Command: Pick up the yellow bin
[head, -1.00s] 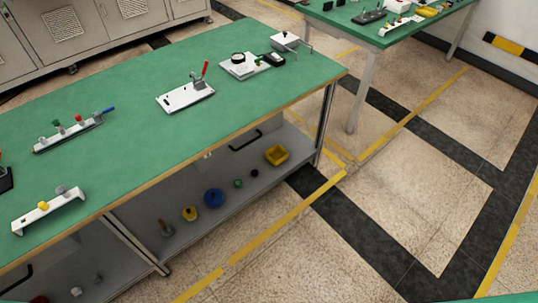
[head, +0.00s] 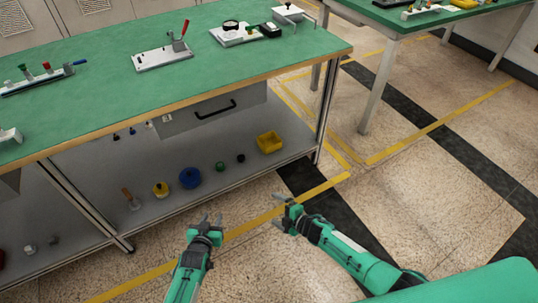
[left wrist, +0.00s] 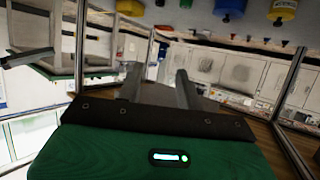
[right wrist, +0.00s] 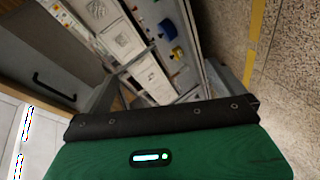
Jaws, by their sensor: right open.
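The yellow bin (head: 269,143) is a small open box on the grey lower shelf of the near bench, close to the shelf's right end. My left gripper (head: 212,219) is open and empty, in front of the shelf and lower left of the bin in the head view. My right gripper (head: 282,212) is open and empty, below the bin in the head view. Both grippers are apart from the bin. In the left wrist view, the two fingers (left wrist: 157,82) stand apart with nothing between them. I cannot clearly make out the bin in the right wrist view.
On the lower shelf (head: 100,228), left of the bin, stand a dark item (head: 241,158), a green item (head: 220,166), a blue round container (head: 190,177) and a yellow jar (head: 160,189). A drawer (head: 215,110) and the green benchtop (head: 110,70) overhang the shelf. A bench leg (head: 325,110) stands right of the bin.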

